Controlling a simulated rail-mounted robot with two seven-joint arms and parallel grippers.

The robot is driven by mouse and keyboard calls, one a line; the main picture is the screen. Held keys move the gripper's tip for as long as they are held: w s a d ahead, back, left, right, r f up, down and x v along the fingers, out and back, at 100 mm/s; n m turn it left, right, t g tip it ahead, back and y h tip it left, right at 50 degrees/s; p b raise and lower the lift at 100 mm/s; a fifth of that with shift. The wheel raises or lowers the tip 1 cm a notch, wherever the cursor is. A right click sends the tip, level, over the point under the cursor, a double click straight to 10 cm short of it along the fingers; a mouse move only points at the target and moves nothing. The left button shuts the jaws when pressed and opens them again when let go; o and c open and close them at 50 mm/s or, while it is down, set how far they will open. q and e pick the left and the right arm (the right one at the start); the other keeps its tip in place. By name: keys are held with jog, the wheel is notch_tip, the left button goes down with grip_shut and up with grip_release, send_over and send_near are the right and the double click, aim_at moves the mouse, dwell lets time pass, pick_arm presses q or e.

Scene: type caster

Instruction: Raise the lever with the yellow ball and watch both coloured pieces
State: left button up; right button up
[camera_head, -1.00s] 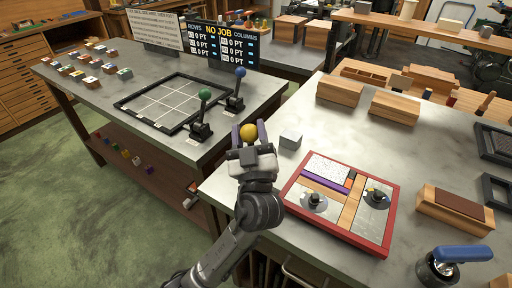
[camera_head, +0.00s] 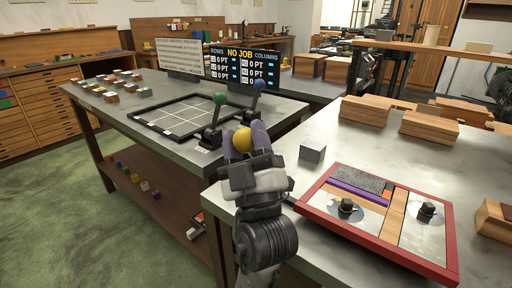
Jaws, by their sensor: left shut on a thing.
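The yellow ball (camera_head: 243,139) sits between the purple fingers of my left gripper (camera_head: 245,140), which is shut on it. The lever below the ball is hidden by the gripper. The red-framed tray (camera_head: 451,232) lies on the right table. It holds a dark grey textured plate (camera_head: 362,179), a purple strip (camera_head: 358,193), a small orange piece (camera_head: 387,196), wooden blocks and two black knobs (camera_head: 347,207) on pale plates. I cannot tell which parts the task means by the coloured pieces. My right gripper is out of view.
A green-ball lever (camera_head: 220,99) and a blue-ball lever (camera_head: 259,85) stand beside a black grid frame (camera_head: 141,119) on the left table. A scoreboard (camera_head: 243,66) reads "NO JOB". A grey cube (camera_head: 313,152) lies near the tray, with bare tabletop around it.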

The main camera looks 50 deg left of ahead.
pick_arm(q)
jog(key=shift+s, duration=0.1)
dwell(0.4)
jog(key=o, duration=1.3)
jog(key=shift+s, duration=0.1)
jog(key=shift+r, duration=0.2)
notch_tip(320, 180, up, 4)
jog(key=p, duration=0.3)
jog(key=d+r, duration=0.2)
jog(key=d, duration=0.2)
jog(key=w+d+r+p, duration=0.1)
jog(key=d+r, duration=0.1)
jog(key=d, duration=0.1)
jog(key=d+r+p, duration=0.1)
jog(key=d+r, duration=0.1)
jog(key=d, duration=0.2)
jog(key=shift+w+d+r, duration=0.2)
jog(key=shift+d+r, duration=0.05)
jog(key=shift+d, duration=0.1)
jog(key=shift+c, duration=0.5)
